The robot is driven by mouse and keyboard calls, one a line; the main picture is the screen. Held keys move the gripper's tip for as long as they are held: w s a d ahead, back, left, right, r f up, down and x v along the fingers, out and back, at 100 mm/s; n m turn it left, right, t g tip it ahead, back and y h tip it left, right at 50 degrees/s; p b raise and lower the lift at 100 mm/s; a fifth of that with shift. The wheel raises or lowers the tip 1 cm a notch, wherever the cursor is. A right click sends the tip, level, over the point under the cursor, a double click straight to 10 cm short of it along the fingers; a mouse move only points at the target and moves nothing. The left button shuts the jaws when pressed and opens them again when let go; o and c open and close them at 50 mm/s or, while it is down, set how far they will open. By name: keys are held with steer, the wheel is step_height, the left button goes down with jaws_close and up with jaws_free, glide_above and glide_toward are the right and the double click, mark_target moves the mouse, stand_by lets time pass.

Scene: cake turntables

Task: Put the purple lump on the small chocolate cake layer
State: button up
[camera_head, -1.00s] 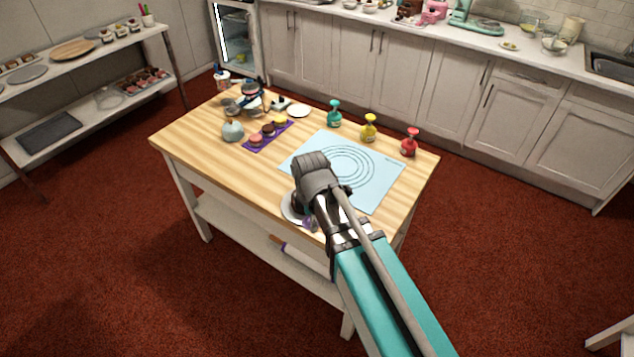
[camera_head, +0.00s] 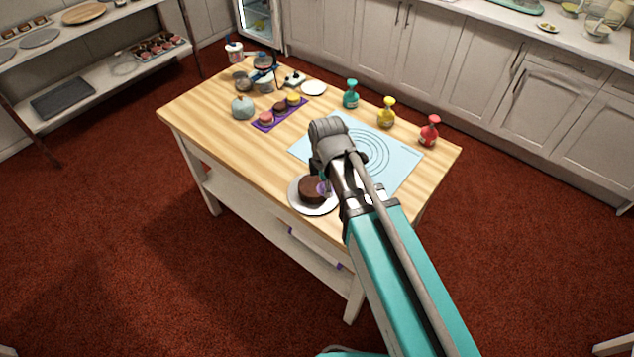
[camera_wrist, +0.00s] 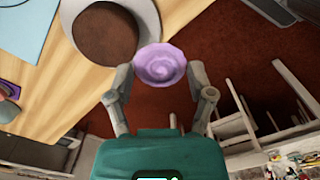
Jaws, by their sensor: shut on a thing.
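The purple lump (camera_wrist: 159,66) is a round, swirled piece held between the two fingers of my gripper (camera_wrist: 160,75) in the wrist view. The small chocolate cake layer (camera_head: 311,188) is a dark brown round on a white plate (camera_head: 300,206) near the table's front edge. In the wrist view the cake layer (camera_wrist: 103,33) lies up and left of the lump, which overlaps the plate's edge in the picture. I cannot tell the lump's height.
A blue mat with rings (camera_head: 309,151) lies behind the plate. Teal (camera_head: 351,95), yellow (camera_head: 387,113) and red (camera_head: 429,131) bottles stand along the back edge. The table's left front is clear.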

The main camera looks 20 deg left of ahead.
steer(key=shift+d+r, duration=0.1)
steer(key=shift+s+d+r+n+p, duration=0.1)
steer(key=shift+s+r+n+p, duration=0.3)
steer(key=shift+s+r+p, duration=0.1)
steer(key=s+r+n+p, duration=0.4)
steer(key=n, duration=0.1)
steer(key=shift+s+d, duration=0.3)
steer(key=shift+d, duration=0.15)
steer(key=shift+w+a+f, duration=0.1)
steer(key=b, duration=0.9)
glide_above(314, 187)
step_height(314, 187, down, 9)
steer(key=shift+r, duration=0.1)
